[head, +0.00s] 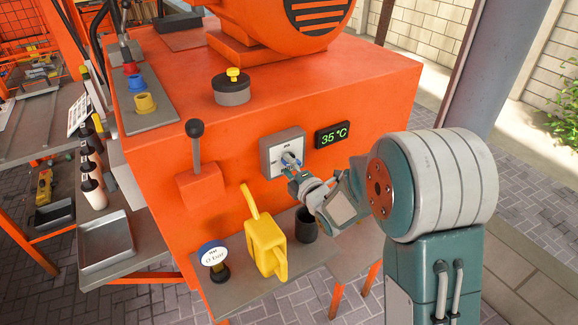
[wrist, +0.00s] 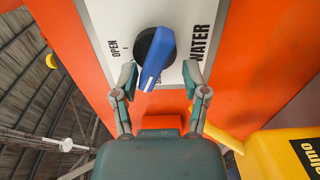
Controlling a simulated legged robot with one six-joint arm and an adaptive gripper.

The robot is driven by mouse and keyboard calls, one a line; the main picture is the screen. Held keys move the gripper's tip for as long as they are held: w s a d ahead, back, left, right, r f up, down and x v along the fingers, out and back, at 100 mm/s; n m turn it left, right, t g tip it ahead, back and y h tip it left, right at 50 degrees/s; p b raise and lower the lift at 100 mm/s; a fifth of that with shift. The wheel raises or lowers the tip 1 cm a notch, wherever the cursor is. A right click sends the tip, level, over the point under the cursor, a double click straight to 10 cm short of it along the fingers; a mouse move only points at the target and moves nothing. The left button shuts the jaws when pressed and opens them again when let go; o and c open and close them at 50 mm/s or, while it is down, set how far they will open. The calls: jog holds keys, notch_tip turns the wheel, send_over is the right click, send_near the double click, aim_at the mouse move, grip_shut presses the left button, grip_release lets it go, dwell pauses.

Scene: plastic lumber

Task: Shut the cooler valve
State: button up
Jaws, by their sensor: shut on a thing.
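The cooler valve is a blue handle (wrist: 157,62) on a round black hub, set on a pale plate (wrist: 105,20) marked OPEN and WATER. In the wrist view the handle points down toward my gripper, tilted slightly, and away from the OPEN mark. My gripper (wrist: 160,80) has one finger on each side of the handle and is shut on it, though exact finger contact is hard to see. In the head view the plate (head: 270,156) is on the front of the orange machine, and my gripper (head: 293,171) reaches it from the right, hiding most of the handle.
A 35 °C display (head: 332,135) is right of the plate. A black-knobbed lever (head: 196,150) stands to its left. Below, a shelf holds a yellow watering can (head: 266,246), a dark cup (head: 306,226) and a gauge (head: 213,257), close under my arm.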

jog(key=v, duration=1.1)
jog(key=shift+s+d, duration=0.2)
jog(key=shift+d, duration=0.1)
jog(key=o, duration=0.5)
jog(key=shift+o, duration=0.8)
jog(key=shift+m, duration=0.3)
jog(key=w+a+m, duration=0.2)
jog(key=w+m, duration=0.1)
jog(key=m, duration=0.3)
jog(key=w+a+m, duration=0.2)
jog(key=w+m, duration=0.2)
jog(key=m, duration=0.3)
jog(key=w+a+m, duration=0.2)
jog(key=w+m, duration=0.2)
jog(key=m, duration=0.3)
jog(key=shift+r, duration=0.1)
